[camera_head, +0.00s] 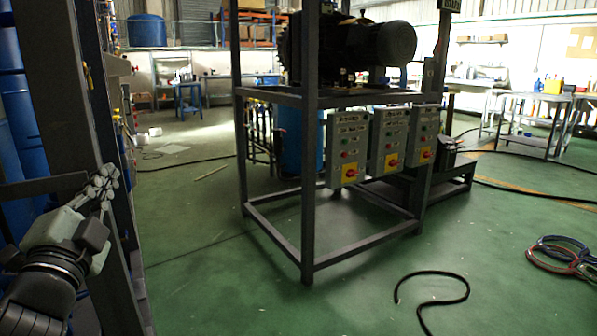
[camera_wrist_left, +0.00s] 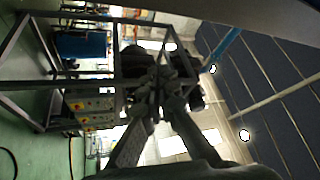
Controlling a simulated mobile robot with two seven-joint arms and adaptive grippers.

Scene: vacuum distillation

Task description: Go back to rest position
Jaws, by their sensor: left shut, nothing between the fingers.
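My left gripper (camera_head: 106,180) is at the left edge of the head view, beside a dark upright steel post. It is shut and holds nothing. In the left wrist view its two fingers (camera_wrist_left: 157,84) come together in the middle of the picture. The metal frame and the ceiling show sideways behind them. My right gripper is not in view.
A dark metal frame (camera_head: 309,190) stands in the middle, carrying a motor (camera_head: 350,45) and three grey control boxes (camera_head: 347,148). A black hose (camera_head: 432,300) and coiled cables (camera_head: 562,254) lie on the green floor. The floor between post and frame is clear.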

